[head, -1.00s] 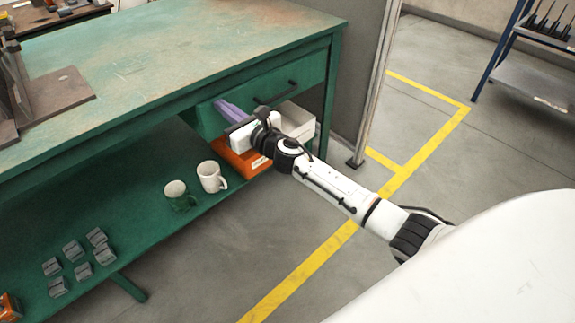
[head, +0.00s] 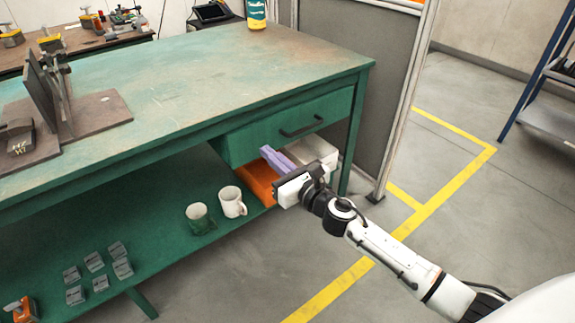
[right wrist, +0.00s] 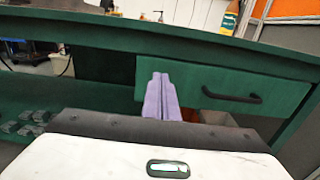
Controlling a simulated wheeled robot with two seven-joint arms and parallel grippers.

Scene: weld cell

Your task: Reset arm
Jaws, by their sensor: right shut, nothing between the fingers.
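My right gripper (head: 267,151) has purple fingers that lie together with nothing between them. In the head view it is in front of the green workbench, at the lower edge of the drawer (head: 262,135). In the right wrist view the shut fingers (right wrist: 161,78) point ahead, left of the dark drawer handle (right wrist: 226,95). I cannot tell how far the fingertips are from the drawer front. The white and black right arm (head: 390,252) reaches in from the lower right. My left gripper is not in view.
The drawer looks shut under the green workbench (head: 220,85). On the lower shelf are a green mug (head: 199,218), a white mug (head: 232,202), an orange bin (head: 257,182), a white bin (head: 318,150) and several grey blocks. A grey partition (head: 385,90) stands right of the bench. Floor is clear at front.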

